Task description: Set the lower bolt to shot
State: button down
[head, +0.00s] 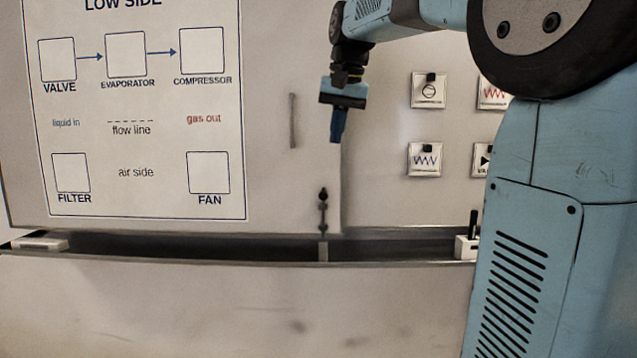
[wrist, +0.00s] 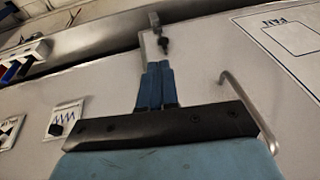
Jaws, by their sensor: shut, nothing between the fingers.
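The lower bolt (head: 323,208) is a dark upright rod with a knob, low on the pale board near its right edge. A small grey block (head: 323,251) is below it at the trough; whether the rod enters it I cannot tell. In the wrist view the bolt (wrist: 163,43) shows just beyond my fingertips. My gripper (head: 337,140) has its blue fingers together and empty, pointing down above and slightly right of the bolt, apart from it in the head view. In the wrist view my gripper (wrist: 156,66) covers part of the surface near the bolt.
A grey bar handle (head: 293,121) stands out from the board, left of my gripper. A dark trough (head: 200,246) runs below. Several picture cards (head: 424,159) hang to the right. A white holder (head: 466,248) with dark upright items is at the trough's right. A diagram sheet (head: 130,150) fills the left.

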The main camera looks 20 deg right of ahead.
aim_at(324, 193)
jog(key=shift+w+d+r, duration=0.25)
jog(key=shift+w+r, duration=0.4)
jog(key=shift+w, duration=0.25)
jog(key=x, duration=1.4)
jog(key=shift+s+f, duration=0.1)
jog(key=shift+s, duration=0.1)
